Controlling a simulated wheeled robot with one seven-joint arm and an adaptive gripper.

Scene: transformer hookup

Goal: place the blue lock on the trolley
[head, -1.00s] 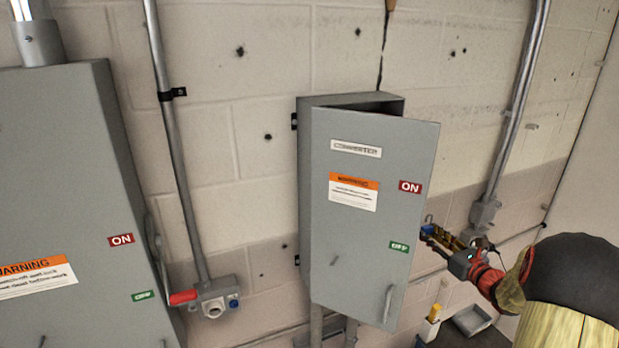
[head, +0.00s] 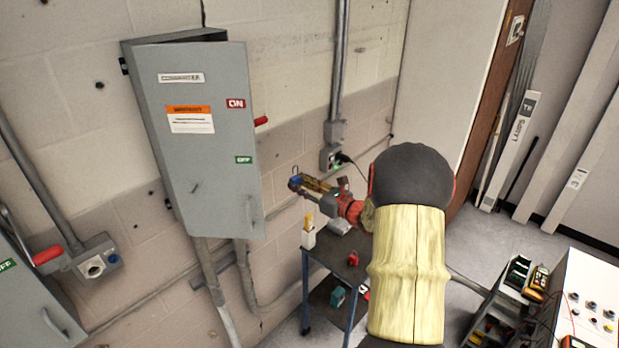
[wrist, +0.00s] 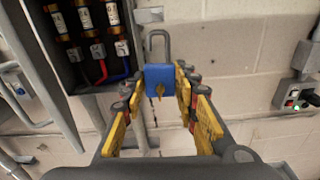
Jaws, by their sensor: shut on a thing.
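The blue lock (wrist: 160,78) is a padlock with a grey shackle, held upright between the yellow-padded fingers of my gripper (wrist: 158,95) in the wrist view. In the head view my gripper (head: 308,184) is shut on the lock (head: 296,181), to the right of the converter cabinet and above the trolley's far side. The trolley (head: 349,272) is a small dark cart on thin blue legs below my gripper. My arm hides its right part.
The converter cabinet (head: 205,140) has its door ajar; fuses (wrist: 88,25) show inside it in the wrist view. On the trolley are a white bottle with a yellow top (head: 308,234) and a red item (head: 352,259). A crate of tools (head: 505,305) stands at the lower right.

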